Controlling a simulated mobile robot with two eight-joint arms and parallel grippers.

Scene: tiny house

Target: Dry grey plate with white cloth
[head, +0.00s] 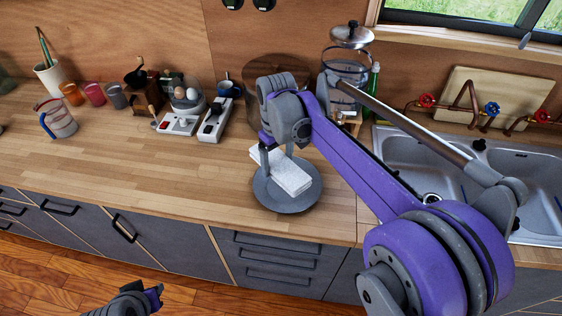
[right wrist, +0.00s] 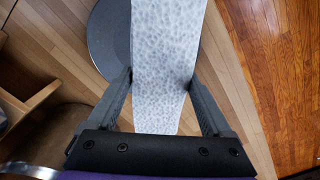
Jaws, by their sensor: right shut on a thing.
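The grey plate (head: 287,203) lies flat on the wooden counter near its front edge, left of the sink. The white cloth (head: 291,176) is a folded rectangle over the plate's upper part. My right gripper (head: 277,160) is above the plate and shut on the cloth. In the right wrist view the cloth (right wrist: 164,70) runs between the two fingers, and part of the plate (right wrist: 108,40) shows behind it. Whether the cloth touches the plate is hard to tell. My left gripper (head: 150,295) is low at the bottom edge, away from the counter, and its fingers are unclear.
The counter (head: 190,165) is clear left of the plate. Power strips (head: 214,120), an egg holder (head: 188,100) and a measuring jug (head: 56,118) stand behind and left. The double sink (head: 420,165) is at right.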

